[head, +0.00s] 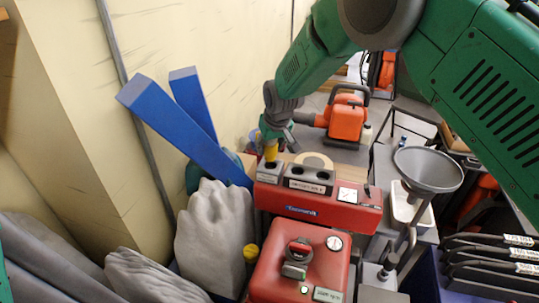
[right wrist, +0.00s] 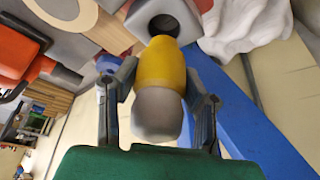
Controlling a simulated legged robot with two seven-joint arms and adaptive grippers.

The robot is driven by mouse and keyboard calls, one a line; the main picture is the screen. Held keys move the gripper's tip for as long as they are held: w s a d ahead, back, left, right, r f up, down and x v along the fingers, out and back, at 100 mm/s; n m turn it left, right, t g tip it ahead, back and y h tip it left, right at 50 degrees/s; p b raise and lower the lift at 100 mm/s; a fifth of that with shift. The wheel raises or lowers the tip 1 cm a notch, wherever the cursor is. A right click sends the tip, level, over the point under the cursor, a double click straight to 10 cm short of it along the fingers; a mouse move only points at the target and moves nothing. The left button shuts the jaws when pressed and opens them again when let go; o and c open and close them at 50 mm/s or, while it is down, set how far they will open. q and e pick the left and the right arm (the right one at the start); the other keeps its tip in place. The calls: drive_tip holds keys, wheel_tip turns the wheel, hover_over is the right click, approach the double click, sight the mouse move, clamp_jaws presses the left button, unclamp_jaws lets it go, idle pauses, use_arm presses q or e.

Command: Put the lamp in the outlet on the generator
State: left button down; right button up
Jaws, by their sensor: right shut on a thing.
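The red generator (head: 320,206) stands in the middle of the head view. Its top panel has a grey outlet block (head: 268,171) at the left end and a wider block with dark round sockets beside it. My right gripper (head: 272,140) is over the left end and shut on the yellow lamp (head: 270,152). In the right wrist view, the lamp (right wrist: 160,68) sits between the two fingers (right wrist: 160,90), its grey end toward me. Its yellow end overlaps the edge of the outlet's dark hole (right wrist: 166,24); I cannot tell whether it touches. My left gripper is out of view.
Blue beams (head: 178,124) lean against the wall at left, close to the gripper. A grey cloth bundle (head: 214,236) lies left of the generator. An orange machine (head: 346,119) stands behind, and a grey funnel (head: 428,168) stands at right. A red tank (head: 298,262) is in front.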

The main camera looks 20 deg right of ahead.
drive_tip(key=r, duration=0.3)
drive_tip(key=r+p, duration=0.1)
drive_tip(key=shift+s+d+r, duration=0.1)
drive_tip(key=shift+d+r, duration=0.15)
drive_tip(key=shift+r, duration=0.15)
drive_tip(key=s+d+p, duration=0.3)
drive_tip(key=s+d, duration=0.1)
drive_tip(key=d, duration=0.3)
drive_tip(key=f+b, duration=0.5)
drive_tip(key=shift+s+a, duration=0.2)
drive_tip(key=shift+a, duration=0.1)
drive_tip(key=shift+r, duration=0.1)
drive_tip(key=shift+p, duration=0.8)
